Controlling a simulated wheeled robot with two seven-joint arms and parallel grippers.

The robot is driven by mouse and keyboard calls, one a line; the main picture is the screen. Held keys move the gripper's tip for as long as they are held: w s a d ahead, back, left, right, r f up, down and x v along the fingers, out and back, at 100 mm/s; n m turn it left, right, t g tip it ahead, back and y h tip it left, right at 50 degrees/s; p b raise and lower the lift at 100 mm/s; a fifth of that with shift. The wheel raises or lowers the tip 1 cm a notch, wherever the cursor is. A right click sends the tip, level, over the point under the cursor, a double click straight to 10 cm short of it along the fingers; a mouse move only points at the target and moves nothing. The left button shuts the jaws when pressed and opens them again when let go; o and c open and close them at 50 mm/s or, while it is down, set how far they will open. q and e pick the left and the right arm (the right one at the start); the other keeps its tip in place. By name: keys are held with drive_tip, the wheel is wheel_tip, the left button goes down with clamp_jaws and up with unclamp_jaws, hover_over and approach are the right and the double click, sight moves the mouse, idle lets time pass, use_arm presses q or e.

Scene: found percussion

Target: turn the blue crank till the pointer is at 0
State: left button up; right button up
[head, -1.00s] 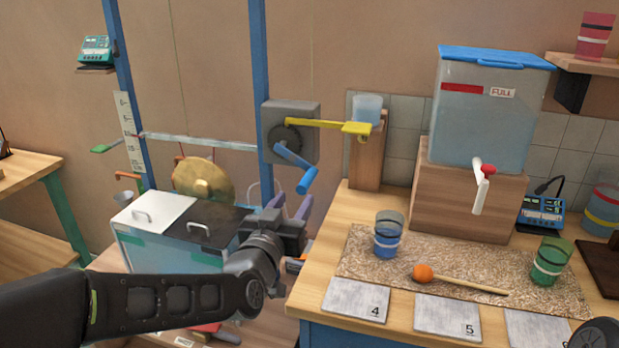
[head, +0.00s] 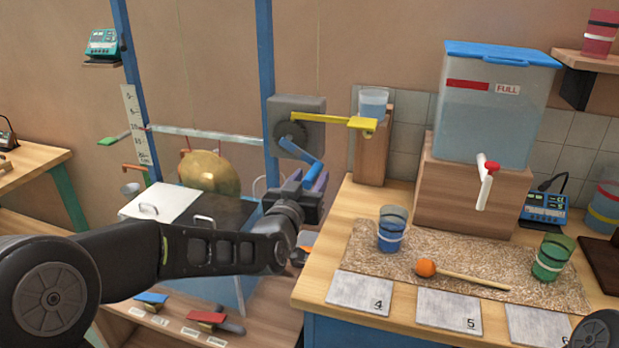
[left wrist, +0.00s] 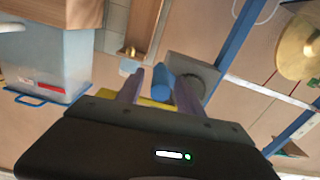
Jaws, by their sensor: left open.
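The blue crank (head: 298,151) sits on a grey gear box (head: 308,108) on the blue post, its handle hanging down to the right. My left gripper (head: 308,182) is open, with its purple fingers at the lower end of the handle. In the left wrist view the blue handle (left wrist: 164,80) shows between the two open fingers (left wrist: 157,90); I cannot tell whether they touch it. A white scale (head: 136,125) stands at the left post, 0 at its top. A bar with a green end (head: 108,141) crosses it below the 0; the exact reading is unclear. My right gripper is out of view.
A yellow arm (head: 335,119) reaches right from the box, above the crank, towards a cup (head: 373,102) on a wooden stand. A gong (head: 210,173) and a lidded tank (head: 225,218) are behind my left arm. The table with cups and mallet (head: 465,276) lies right.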

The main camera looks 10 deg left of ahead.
use_arm(q)
clamp_jaws()
idle(0.5)
idle(1.0)
